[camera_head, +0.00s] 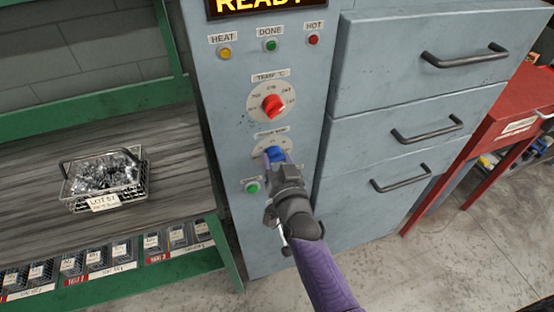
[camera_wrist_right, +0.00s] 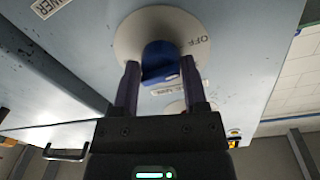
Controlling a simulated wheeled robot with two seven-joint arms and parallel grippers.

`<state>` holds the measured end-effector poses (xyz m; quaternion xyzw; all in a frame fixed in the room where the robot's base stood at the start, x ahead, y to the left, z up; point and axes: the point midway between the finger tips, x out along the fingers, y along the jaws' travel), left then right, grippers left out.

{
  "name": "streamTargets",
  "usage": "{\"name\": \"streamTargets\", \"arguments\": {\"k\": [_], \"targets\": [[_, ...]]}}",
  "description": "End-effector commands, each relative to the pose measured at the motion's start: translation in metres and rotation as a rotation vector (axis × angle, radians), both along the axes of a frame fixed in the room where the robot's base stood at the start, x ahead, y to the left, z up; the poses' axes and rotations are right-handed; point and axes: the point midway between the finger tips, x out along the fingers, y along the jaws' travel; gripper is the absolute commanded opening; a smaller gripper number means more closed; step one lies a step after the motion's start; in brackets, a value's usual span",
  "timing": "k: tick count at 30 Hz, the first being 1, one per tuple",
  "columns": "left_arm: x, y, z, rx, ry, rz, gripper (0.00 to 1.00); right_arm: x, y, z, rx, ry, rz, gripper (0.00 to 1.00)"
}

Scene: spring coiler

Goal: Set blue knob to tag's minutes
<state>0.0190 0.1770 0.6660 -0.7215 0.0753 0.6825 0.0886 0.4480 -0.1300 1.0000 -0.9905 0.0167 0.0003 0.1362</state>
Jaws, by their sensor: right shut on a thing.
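The blue knob (camera_head: 275,153) sits on a pale round dial on the lower part of the grey-blue panel. My right gripper (camera_head: 279,163) is shut on it and hides most of the dial in the head view. In the right wrist view the blue knob (camera_wrist_right: 160,62) is between the two fingers of my right gripper (camera_wrist_right: 161,85), with "OFF" printed on the dial beside it. A tag (camera_head: 104,202) marked "LOT 57" hangs on the front of a wire basket; its smaller line is too small to read. My left gripper is not in view.
Above is a red temperature knob (camera_head: 273,106), with a green button (camera_head: 252,187) at lower left. A display at the top reads "READY". The wire basket (camera_head: 130,190) of metal parts stands on the bench (camera_head: 40,165) at left. Grey drawers (camera_head: 395,140) with protruding handles stand at right.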

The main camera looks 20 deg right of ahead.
Motion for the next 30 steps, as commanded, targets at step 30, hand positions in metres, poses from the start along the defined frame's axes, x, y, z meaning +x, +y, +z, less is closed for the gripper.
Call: {"name": "streamTargets", "arguments": {"k": [30], "targets": [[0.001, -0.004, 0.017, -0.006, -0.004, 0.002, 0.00, 0.000, 0.000, 0.002, 0.734, 0.025, 0.002, 0.00]]}}
